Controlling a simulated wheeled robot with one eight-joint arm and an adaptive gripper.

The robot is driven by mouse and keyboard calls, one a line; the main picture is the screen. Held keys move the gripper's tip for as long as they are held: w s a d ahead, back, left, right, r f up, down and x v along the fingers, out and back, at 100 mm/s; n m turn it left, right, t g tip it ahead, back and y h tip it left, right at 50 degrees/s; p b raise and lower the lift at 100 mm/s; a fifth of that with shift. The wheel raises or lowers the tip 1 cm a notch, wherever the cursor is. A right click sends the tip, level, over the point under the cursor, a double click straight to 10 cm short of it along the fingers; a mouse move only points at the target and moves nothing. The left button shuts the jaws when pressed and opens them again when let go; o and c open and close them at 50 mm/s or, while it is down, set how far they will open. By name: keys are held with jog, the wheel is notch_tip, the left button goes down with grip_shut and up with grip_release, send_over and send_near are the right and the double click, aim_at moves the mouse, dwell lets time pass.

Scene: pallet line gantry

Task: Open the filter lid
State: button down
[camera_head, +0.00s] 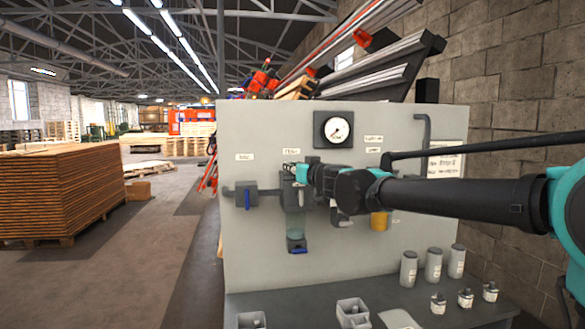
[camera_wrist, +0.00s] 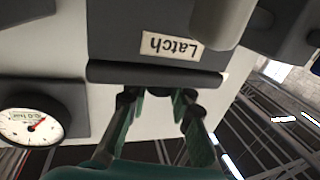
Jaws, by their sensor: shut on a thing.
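The filter unit (camera_head: 293,190) is a dark grey block on the panel, with a clear greenish bowl (camera_head: 296,222) and a blue-handled valve (camera_head: 297,246) below it. In the wrist view, its dark face (camera_wrist: 115,35) carries a white label reading "Latch" (camera_wrist: 171,46), upside down. A dark bar (camera_wrist: 155,75), seemingly the edge of the filter lid, runs along this face. My gripper (camera_wrist: 156,97) has its fingers at the bar and is shut on it. In the head view my gripper (camera_head: 296,170) is at the top of the unit; my arm partly hides the area to its right.
A round gauge (camera_head: 338,130) is on the panel above right; it also shows in the wrist view (camera_wrist: 32,127). A blue-handled valve (camera_head: 246,196) is at left, a yellow-bodied unit (camera_head: 379,220) at right. Several grey canisters (camera_head: 433,264) and fittings stand on the bench (camera_head: 300,299).

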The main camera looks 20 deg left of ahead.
jog(key=s+a, duration=0.5)
jog(key=a, duration=0.3)
jog(key=shift+a, duration=0.1)
jog(key=c, duration=1.3)
grip_release()
jog(key=v, duration=1.2)
